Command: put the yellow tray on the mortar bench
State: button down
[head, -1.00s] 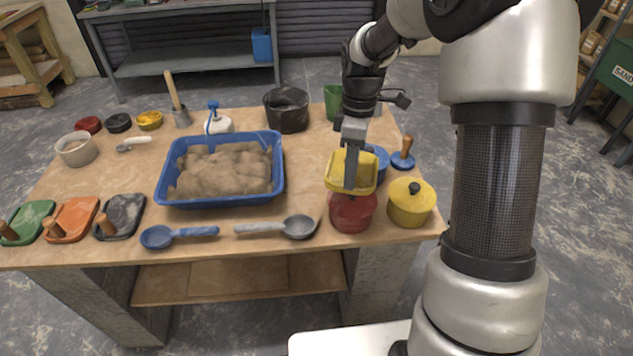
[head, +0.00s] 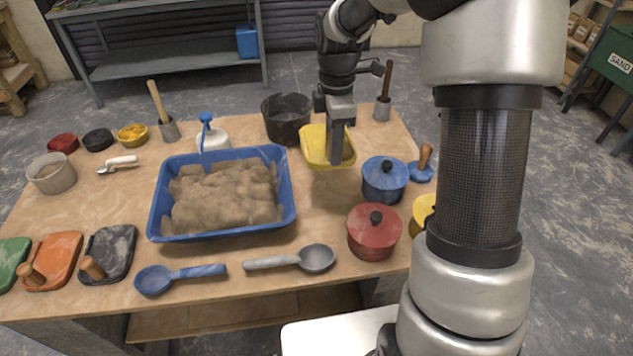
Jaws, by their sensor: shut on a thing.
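The yellow tray (head: 315,148) is in my gripper (head: 337,155), towards the back right of the mortar bench. My gripper is shut on the tray's near right wall, and a finger hides part of that wall. The tray looks upright and open at the top. The wooden-topped mortar bench (head: 230,268) fills the middle of the view.
A black bucket (head: 287,130) stands just left of the tray, a blue pot (head: 384,182) just right, and a red pot (head: 373,238) in front. A blue tub of mortar (head: 222,238) is further left. Bare wood shows between the tub and red pot.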

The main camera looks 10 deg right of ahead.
aim_at(333, 168)
notch_tip(333, 168, down, 6)
jog(key=b, duration=0.4)
jog(key=shift+f, duration=0.25)
notch_tip(333, 168, down, 10)
jog(key=shift+f+b, duration=0.25)
jog(key=shift+b, duration=0.55)
jog(key=c, duration=1.4)
grip_release()
